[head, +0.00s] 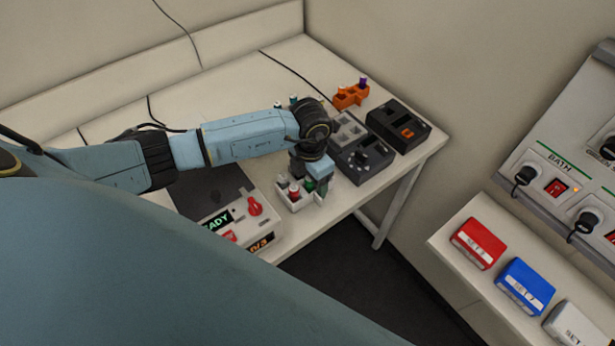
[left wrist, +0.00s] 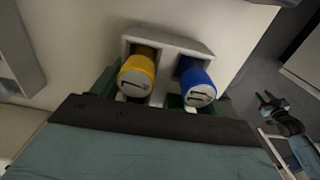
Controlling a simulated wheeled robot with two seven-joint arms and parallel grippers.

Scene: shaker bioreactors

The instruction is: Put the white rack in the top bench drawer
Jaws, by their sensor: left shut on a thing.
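The white rack (head: 298,202) is at the front edge of the bench in the head view, with a red-capped vial (head: 293,189) and another beside it. My left gripper (head: 314,186) reaches down on it from above and hides part of it. In the left wrist view the white rack (left wrist: 180,42) shows behind a yellow cap (left wrist: 138,75) and a blue cap (left wrist: 197,82), between my green fingers. The left gripper is shut on the rack. My right gripper (left wrist: 273,103) shows small at the right of the wrist view, its fingers apart and empty. I cannot make out the top bench drawer.
A device with a red knob (head: 254,206) stands just left of the rack. Dark blocks (head: 399,126) and an orange rack (head: 350,96) are farther back on the bench. A side shelf holds a red box (head: 478,244) and a blue box (head: 525,287). Open floor lies between.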

